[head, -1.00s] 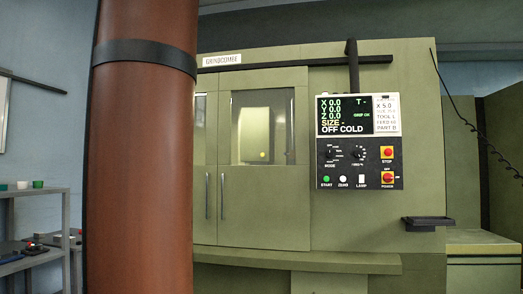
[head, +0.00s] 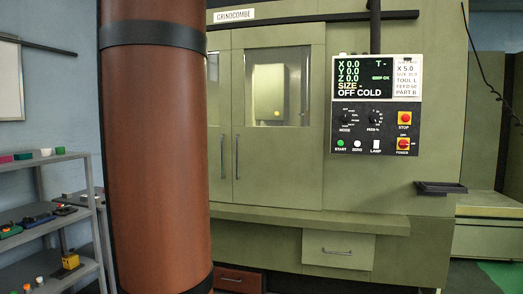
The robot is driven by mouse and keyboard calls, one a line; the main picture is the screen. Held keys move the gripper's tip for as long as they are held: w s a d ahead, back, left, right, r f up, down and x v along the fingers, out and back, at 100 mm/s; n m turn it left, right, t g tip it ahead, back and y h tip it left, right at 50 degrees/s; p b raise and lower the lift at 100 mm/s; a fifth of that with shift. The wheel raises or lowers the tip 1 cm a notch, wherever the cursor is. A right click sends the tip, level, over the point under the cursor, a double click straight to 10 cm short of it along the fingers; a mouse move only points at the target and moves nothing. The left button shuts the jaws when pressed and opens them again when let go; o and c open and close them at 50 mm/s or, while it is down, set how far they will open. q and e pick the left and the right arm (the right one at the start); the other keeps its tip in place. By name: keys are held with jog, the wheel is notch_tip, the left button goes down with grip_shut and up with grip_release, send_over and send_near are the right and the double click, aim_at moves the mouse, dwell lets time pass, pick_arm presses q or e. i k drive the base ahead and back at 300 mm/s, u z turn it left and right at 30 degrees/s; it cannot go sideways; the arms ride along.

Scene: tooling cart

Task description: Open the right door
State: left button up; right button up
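The right door (head: 275,143) of the green machine has a window in its upper half and a vertical bar handle (head: 237,157) along its left edge. It stands shut against the left door (head: 215,150), whose own handle (head: 222,157) is close beside it. The left door is partly hidden by the brown column. Neither of my grippers shows in the head view.
A brown column (head: 155,150) with black bands stands in front at left. A control panel (head: 376,105) hangs right of the doors. A small black tray (head: 440,188) juts out at right. Grey shelves (head: 75,239) with small parts stand at left. A drawer (head: 338,254) is below.

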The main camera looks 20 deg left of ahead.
aim_at(273, 167)
jog(key=i, duration=3.2)
jog(key=u, duration=2.5)
jog(key=i, duration=2.4)
jog(key=u, duration=1)
jog(key=i, duration=0.95)
jog(key=z, duration=2.8)
